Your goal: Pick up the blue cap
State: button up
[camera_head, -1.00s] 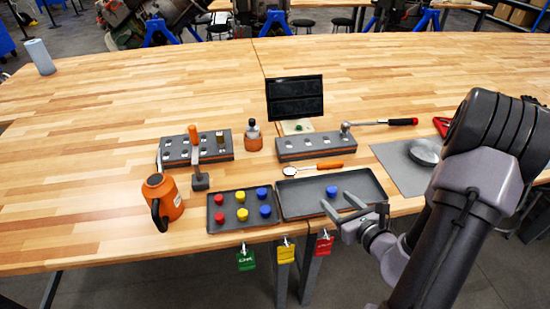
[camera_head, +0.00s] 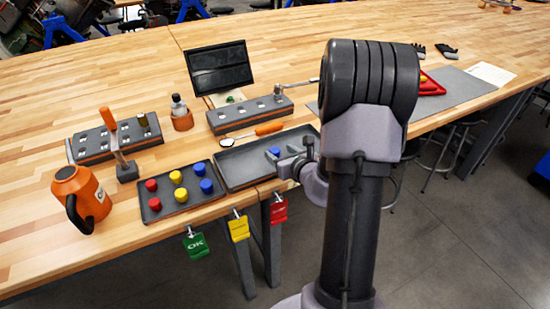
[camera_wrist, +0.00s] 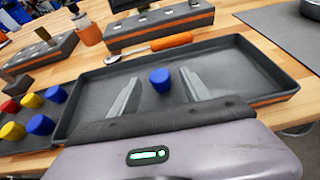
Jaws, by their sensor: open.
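A single blue cap (camera_head: 273,151) stands in the right-hand dark tray (camera_head: 235,178). The wrist view shows this cap (camera_wrist: 160,80) ahead of my gripper, roughly between the lines of its two fingers. My gripper (camera_wrist: 158,76) is open and empty, with its fingers low over the tray. In the head view my gripper (camera_head: 287,155) is at the right side of the cap, partly hidden by my arm. I cannot tell whether the fingertips reach beside the cap. More blue caps (camera_head: 206,186) stand in the left tray (camera_head: 152,216) with red and yellow ones.
An orange-handled tool (camera_head: 268,128) lies behind the right tray. A grey block (camera_head: 250,115) and a dark screen (camera_head: 217,68) stand farther back. Coloured tags (camera_head: 238,228) hang off the front edge.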

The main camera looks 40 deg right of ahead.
aim_at(276, 151)
jog(key=x, duration=0.2)
jog(key=b+x, duration=0.1)
jog(key=x, duration=0.1)
jog(key=shift+w+f, duration=0.2)
jog(key=shift+f, duration=0.2)
jog(key=shift+r, duration=0.1)
grip_shut()
dwell(0.8)
